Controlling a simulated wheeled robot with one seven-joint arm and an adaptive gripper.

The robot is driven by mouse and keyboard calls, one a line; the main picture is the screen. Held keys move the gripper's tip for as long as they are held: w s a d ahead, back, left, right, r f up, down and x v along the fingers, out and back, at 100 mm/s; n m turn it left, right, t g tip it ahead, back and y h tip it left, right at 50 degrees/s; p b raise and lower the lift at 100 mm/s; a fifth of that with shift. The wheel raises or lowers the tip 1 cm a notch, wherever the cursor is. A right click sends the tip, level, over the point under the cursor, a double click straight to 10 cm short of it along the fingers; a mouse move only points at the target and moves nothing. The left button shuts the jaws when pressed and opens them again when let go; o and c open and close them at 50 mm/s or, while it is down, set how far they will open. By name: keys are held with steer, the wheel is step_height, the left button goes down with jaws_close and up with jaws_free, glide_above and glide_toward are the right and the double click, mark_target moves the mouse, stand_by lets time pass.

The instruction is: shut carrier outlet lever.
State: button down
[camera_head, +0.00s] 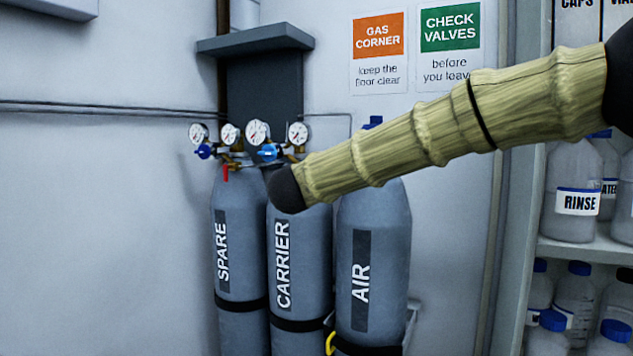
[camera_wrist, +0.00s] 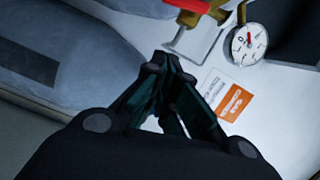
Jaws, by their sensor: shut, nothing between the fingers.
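The CARRIER cylinder (camera_head: 296,302) stands in the middle of three grey cylinders. Its regulator, with two round gauges (camera_head: 257,132) and a blue knob (camera_head: 270,151), sits on top. My wrist covers the area just below that regulator, so its outlet lever is hidden in the head view. In the wrist view a red lever (camera_wrist: 190,5) on a brass fitting shows at the top edge, beside a gauge (camera_wrist: 249,43); I cannot tell for certain whose it is. My gripper (camera_wrist: 165,62) is shut and empty, its tips below the red lever and apart from it in the picture.
The SPARE cylinder (camera_head: 238,284) stands to the left with a red lever (camera_head: 226,172) hanging down. The AIR cylinder (camera_head: 384,240) stands to the right. A shelf (camera_head: 585,251) with bottles is at the far right.

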steer(key=s+a, duration=0.1)
steer(key=s, duration=0.6)
steer(key=shift+s+a+r, duration=0.15)
steer(key=shift+s+a, duration=0.1)
